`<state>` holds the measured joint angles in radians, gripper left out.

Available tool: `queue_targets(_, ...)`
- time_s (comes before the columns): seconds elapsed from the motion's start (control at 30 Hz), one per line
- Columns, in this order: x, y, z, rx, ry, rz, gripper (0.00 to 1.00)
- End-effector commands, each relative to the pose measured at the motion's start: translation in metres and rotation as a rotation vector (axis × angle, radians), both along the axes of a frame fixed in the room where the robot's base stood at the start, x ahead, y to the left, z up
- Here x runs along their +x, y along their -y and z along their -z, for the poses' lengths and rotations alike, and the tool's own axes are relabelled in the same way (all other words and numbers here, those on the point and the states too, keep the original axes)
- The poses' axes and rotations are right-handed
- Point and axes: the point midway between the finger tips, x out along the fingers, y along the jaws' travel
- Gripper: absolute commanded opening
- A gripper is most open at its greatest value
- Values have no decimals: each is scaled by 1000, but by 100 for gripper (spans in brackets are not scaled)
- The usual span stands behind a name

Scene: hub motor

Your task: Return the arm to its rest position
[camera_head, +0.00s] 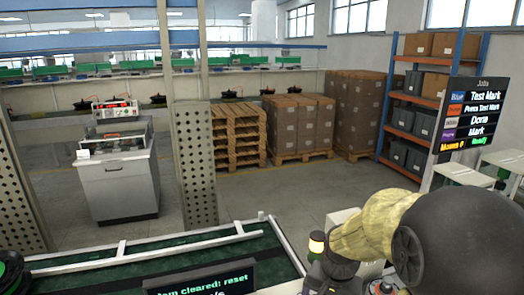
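A large dark rounded body with a yellow mottled section (375,226) fills the lower right, close to the camera. It looks like part of my arm, but I cannot be sure. My gripper's fingers cannot be made out in this view. The dark part hides what lies behind it at the lower right.
A green conveyor (125,272) with white rails crosses the lower left. A display (200,281) reading "Jam cleared: reset" stands before it. A small signal light (316,244) is near the yellow section. A status board (467,117) hangs at right. Open floor lies beyond the conveyor.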

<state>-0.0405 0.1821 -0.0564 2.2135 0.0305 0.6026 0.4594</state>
Motion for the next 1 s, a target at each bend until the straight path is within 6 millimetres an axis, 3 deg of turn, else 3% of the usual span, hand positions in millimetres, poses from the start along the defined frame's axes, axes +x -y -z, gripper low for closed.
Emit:
queue_targets(0.1,-40,-1,8,-35,38,-203,87)
queue_targets(0.3,-84,-2,18,-90,84,-453,87)
queue_targets(1.0,-89,-2,20,-98,87,-489,87)
